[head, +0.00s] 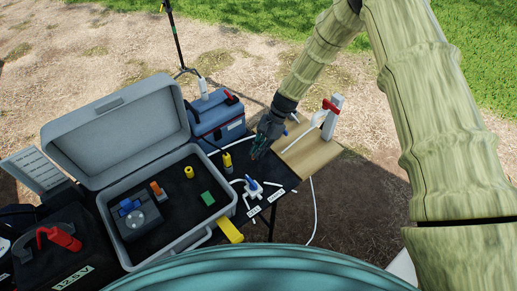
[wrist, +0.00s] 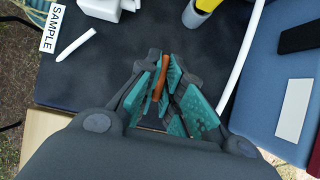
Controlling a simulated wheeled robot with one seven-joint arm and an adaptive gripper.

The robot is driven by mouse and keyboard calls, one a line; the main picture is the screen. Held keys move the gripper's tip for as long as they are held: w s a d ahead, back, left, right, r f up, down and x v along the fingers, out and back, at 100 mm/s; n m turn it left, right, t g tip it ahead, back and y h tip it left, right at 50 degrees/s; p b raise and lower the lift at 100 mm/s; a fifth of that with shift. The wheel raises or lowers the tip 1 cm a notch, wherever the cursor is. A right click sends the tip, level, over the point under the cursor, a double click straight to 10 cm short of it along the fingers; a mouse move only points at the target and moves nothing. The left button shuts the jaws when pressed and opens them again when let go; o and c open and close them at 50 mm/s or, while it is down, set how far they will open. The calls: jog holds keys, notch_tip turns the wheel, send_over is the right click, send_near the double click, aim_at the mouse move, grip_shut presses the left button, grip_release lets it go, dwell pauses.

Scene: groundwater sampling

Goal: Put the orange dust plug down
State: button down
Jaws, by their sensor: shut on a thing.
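The orange dust plug (wrist: 160,78) shows in the wrist view as a slim orange piece, held between the teal pads of my gripper (wrist: 162,75). In the head view my gripper (head: 258,150) is over the right part of the dark table, between the blue box and the wooden board. The plug cannot be made out there. The dark table top (wrist: 95,85) lies below and around the fingers. I cannot tell whether the plug touches it.
An open grey case (head: 170,248) stands left, with a separate orange item (head: 156,189) inside. A yellow-and-grey piece (head: 227,162), a blue-and-white valve (head: 252,186) and SAMPLE labels (head: 275,194) are near my gripper. The blue box (head: 217,118) and wooden board (head: 310,154) flank it.

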jog(key=shift+f+b, duration=0.35)
jog(key=shift+f, duration=0.25)
jog(key=c, duration=1.6)
grip_release()
jog(key=shift+o, duration=0.2)
jog(key=shift+r+p, duration=0.35)
jog(key=shift+r, duration=0.2)
jog(key=b+v, duration=0.4)
jog(key=v, duration=0.8)
jog(key=shift+s, duration=0.1)
